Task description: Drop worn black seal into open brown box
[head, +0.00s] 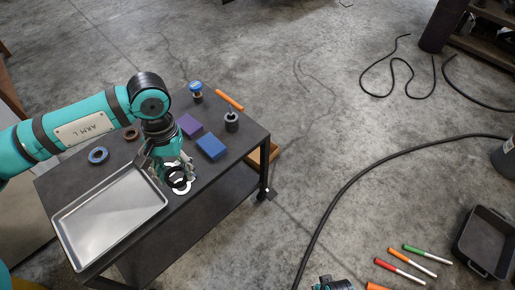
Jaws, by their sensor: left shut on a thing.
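My left gripper (178,169) points down over the front edge of the dark table, just right of the metal tray. It is shut on the worn black seal (178,181), a small black ring partly hidden by the fingers. A pale ring shows just under and beside the seal; I cannot tell whether they touch. The open brown box (264,154) is low beside the table's right side, mostly hidden by the tabletop and leg. A teal and dark piece of my right arm (333,284) shows at the bottom edge; its jaws cannot be made out.
Cables, markers and a black bin (486,242) lie on the floor at right.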

